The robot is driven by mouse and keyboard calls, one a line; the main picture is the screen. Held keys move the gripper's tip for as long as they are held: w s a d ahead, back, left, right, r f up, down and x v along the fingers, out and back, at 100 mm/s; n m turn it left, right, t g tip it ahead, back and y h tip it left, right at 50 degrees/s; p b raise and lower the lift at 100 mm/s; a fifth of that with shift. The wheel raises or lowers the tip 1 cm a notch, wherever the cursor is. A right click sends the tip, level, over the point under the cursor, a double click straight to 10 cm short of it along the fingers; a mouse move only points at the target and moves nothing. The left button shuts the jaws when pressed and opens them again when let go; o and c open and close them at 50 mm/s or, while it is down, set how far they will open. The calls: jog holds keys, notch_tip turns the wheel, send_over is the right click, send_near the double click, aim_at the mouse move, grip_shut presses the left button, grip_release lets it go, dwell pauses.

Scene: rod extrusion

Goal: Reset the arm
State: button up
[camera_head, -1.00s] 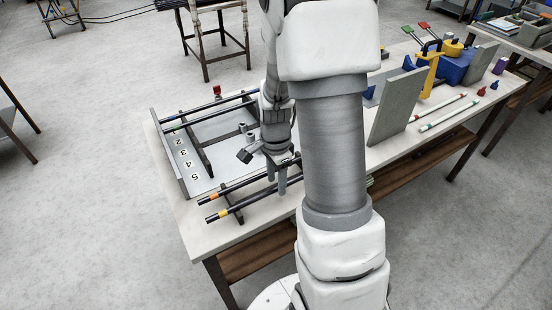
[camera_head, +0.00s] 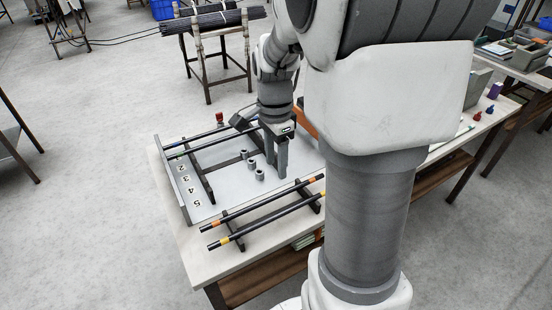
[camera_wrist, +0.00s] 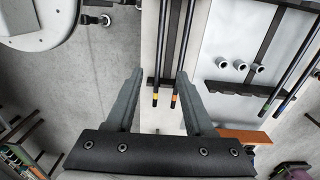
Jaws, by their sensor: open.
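My gripper (camera_head: 276,158) is above the workbench, over the grey numbered tray (camera_head: 238,178), and it holds nothing. In the wrist view its two fingers (camera_wrist: 158,98) are spread apart with nothing between them. Two dark rods, one with an orange band (camera_head: 262,209) and one with a yellow band (camera_head: 268,222), lie on the rack at the bench's near side. More dark rods (camera_head: 205,140) lie across the tray's far part. My arm hides much of the bench's right half in the head view.
Several short grey cylinders (camera_head: 250,164) stand in the tray. A small red item (camera_head: 219,118) is at its far edge. A stand with a bundle of black rods (camera_head: 205,20) is behind the bench. Open floor (camera_head: 90,120) lies to the left.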

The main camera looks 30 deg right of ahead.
dwell(0.6)
jog(key=s+a+r+n+t+p, duration=0.1)
jog(key=s+a+r+n+t, duration=0.5)
jog(key=n, duration=1.1)
jog(key=shift+s+a+r+n, duration=0.3)
jog(key=shift+s+a+r, duration=1.95)
jog(key=shift+s+r, duration=1.1)
jog(key=shift+s+d+f, duration=0.1)
jog(key=shift+s+f, duration=0.15)
